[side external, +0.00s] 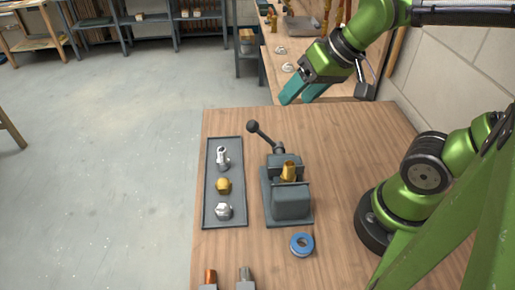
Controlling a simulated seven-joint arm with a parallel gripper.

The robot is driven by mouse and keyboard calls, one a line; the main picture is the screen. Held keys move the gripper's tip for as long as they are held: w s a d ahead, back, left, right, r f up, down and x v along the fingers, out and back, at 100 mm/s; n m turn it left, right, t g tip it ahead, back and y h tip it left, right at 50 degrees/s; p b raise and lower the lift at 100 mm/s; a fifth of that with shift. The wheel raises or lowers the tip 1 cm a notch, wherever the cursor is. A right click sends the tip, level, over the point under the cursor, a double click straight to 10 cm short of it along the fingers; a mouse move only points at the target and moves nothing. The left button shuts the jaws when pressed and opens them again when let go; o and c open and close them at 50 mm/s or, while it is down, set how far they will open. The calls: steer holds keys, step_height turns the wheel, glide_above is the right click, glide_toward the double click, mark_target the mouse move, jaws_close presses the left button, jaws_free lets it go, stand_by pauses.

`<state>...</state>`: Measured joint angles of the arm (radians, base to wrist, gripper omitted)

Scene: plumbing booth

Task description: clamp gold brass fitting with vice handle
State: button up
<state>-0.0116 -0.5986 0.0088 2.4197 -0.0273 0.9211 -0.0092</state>
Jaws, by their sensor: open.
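The grey vice (291,203) stands on the wooden table. Its handle (265,138) is a dark lever with a round ball knob, slanting up and to the left from the vice's back. The gold brass fitting (289,170) stands roughly upright at the vice's jaws; its lower part is hidden, and I cannot tell whether the jaws grip it. My gripper (304,92) has teal fingers, is open and empty, and hangs above the table's far side, up and to the right of the handle knob and apart from it.
A dark tray (238,215) left of the vice holds a silver fitting (222,158), a brass piece (223,186) and a silver hex piece (223,211). A blue ring (302,244) lies in front of the vice. Copper (210,276) and grey (246,275) pieces are at the near edge.

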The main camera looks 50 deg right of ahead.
mark_target(253, 121)
steer(key=w+r+n+g+h, duration=0.1)
steer(key=w+r+n+g, duration=0.15)
steer(key=w+n, duration=0.35)
steer(key=w+r+n+g+h, duration=0.1)
steer(key=w+n+g, duration=0.3)
steer(key=w+n, duration=0.25)
steer(key=f, duration=1.6)
steer(key=shift+s+a, duration=0.3)
steer(key=shift+a, duration=0.1)
steer(key=shift+r, duration=0.1)
jaws_close()
